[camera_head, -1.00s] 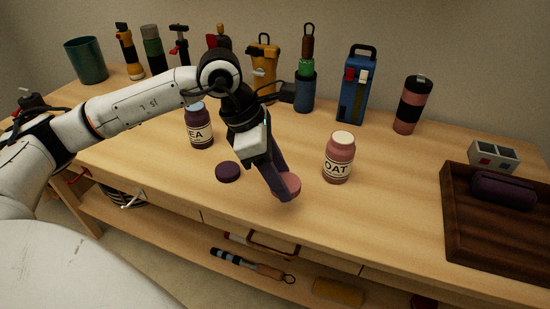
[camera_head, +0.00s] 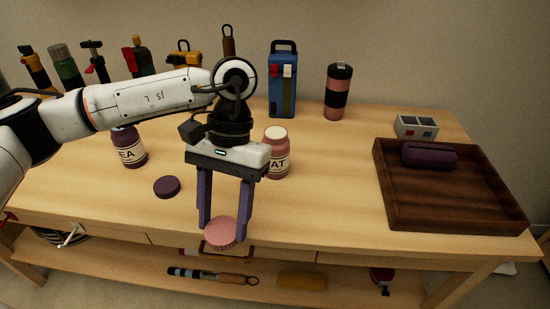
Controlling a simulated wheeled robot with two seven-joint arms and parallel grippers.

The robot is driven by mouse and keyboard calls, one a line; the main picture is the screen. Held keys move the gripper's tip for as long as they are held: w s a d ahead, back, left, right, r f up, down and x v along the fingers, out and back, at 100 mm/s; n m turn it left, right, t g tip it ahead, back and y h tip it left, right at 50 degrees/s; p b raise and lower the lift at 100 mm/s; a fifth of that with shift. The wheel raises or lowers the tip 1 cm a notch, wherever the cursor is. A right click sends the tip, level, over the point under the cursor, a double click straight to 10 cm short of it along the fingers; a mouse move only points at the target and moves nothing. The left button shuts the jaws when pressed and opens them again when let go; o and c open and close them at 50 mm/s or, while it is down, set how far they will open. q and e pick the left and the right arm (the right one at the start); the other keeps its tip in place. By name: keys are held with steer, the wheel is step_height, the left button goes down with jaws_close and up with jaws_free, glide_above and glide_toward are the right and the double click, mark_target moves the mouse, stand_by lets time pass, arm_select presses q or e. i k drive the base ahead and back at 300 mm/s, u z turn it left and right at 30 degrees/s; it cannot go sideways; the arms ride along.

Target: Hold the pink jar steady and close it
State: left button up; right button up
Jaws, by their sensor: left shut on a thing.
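The pink jar (camera_head: 277,165), labelled "OAT" and partly hidden, stands upright on the table just behind and right of my left gripper. Its top is pale and has no pink lid on it. My left gripper (camera_head: 223,231) points down and is shut on the pink lid (camera_head: 221,231), a flat disc held between its two purple fingers near the table's front edge. Whether the lid touches the table is hard to tell. My right gripper is not in view.
A purple jar (camera_head: 129,147) stands at left, with a purple lid (camera_head: 167,187) lying near it. A dark wooden tray (camera_head: 455,205) holding a purple case (camera_head: 429,155) lies at right. Flasks and tools line the back. The table between jar and tray is clear.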

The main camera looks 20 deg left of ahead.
mark_target(277, 136)
steer(key=z, duration=2.8)
steer(key=k, duration=1.6)
steer(key=u, duration=2.05)
